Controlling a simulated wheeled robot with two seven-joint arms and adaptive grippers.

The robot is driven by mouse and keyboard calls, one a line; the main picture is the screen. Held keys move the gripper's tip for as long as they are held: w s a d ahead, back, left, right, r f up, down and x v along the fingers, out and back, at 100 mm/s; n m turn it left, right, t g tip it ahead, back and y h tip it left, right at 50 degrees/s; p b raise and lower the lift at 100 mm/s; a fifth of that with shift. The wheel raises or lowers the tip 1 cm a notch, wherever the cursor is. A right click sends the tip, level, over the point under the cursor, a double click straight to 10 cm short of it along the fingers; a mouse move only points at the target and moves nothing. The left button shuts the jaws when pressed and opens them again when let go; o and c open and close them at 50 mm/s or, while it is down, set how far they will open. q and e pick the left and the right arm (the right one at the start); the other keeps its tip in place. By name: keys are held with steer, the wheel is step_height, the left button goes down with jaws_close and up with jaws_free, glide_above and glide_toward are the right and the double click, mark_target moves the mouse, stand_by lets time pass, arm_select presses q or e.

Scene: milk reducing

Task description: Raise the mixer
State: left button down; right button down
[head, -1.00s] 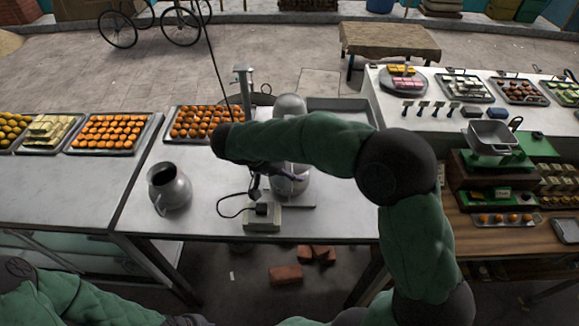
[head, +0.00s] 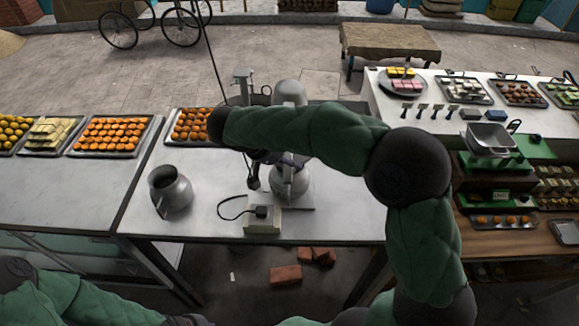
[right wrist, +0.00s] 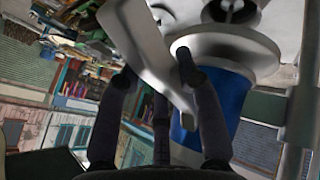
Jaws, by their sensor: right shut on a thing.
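The silver mixer (head: 290,92) stands on the middle white table, its rounded top showing above my right arm and its shiny lower part (head: 289,182) below it. My right gripper (head: 262,157) is mostly hidden behind my forearm in the head view. In the right wrist view, the right gripper (right wrist: 155,75) has its fingers on either side of a flat silver arm of the mixer (right wrist: 140,35) and is shut on it. A blue cylinder (right wrist: 222,100) under a silver rim is beside it. My left arm shows at lower left, but its gripper is not seen.
A power box (head: 262,220) with a black plug and cable is at the table's front edge. A metal jug (head: 170,188) stands to the left. A tray of orange sweets (head: 190,127) is behind. A thin upright post (head: 243,85) rises near the mixer. Bricks (head: 285,274) lie on the floor.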

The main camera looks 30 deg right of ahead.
step_height(320, 180, up, 8)
steer(key=shift+p, duration=0.95)
steer(key=shift+f, duration=0.1)
steer(key=c, duration=0.8)
jaws_free()
steer(key=v, duration=1.2)
